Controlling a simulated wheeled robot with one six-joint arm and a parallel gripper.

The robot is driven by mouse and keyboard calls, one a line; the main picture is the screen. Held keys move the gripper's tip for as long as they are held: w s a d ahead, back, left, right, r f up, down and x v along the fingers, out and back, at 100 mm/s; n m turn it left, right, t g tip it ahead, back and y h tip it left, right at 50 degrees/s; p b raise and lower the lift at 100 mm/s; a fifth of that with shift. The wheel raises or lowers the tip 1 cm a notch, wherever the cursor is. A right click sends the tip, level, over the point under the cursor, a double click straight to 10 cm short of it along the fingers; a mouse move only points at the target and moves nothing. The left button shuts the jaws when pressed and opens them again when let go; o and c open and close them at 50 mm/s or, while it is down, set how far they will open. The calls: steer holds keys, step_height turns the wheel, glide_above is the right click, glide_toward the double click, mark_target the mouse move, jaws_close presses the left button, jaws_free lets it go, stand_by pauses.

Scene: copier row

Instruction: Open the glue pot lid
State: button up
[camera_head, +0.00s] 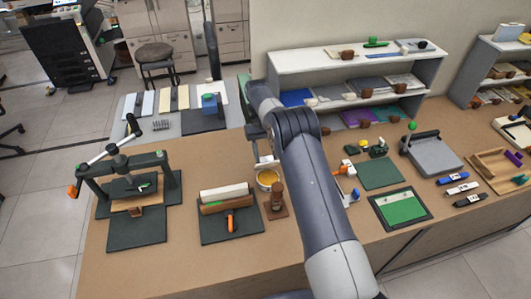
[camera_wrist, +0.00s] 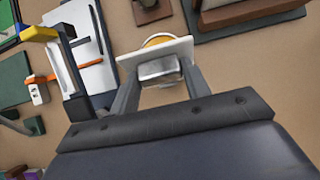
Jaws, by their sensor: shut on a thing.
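The glue pot (camera_head: 268,177) is a small round pot with an amber top, standing on the brown bench in the head view. A sliver of its orange-yellow content (camera_wrist: 158,40) shows behind the lid in the wrist view. The pale lid (camera_wrist: 132,66) is a flat plate with a grey block-shaped grip on it. My gripper (camera_wrist: 159,73) is shut on that grip, one finger on each side. In the head view the pale lid (camera_head: 266,161) sits at the far side of the pot, tilted up from it. Whether it still touches the rim is hidden.
A dark mat with a block and orange-handled tool (camera_head: 231,222) lies to the left, and a press (camera_head: 128,184) stands farther left. Small coloured parts (camera_head: 348,170) lie to the right.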

steer(key=o, duration=1.4)
step_height(320, 180, up, 8)
steer(key=shift+r, duration=0.2)
steer(key=shift+r+p, duration=0.8)
steer(key=shift+p, duration=0.25)
steer(key=shift+c, duration=0.4)
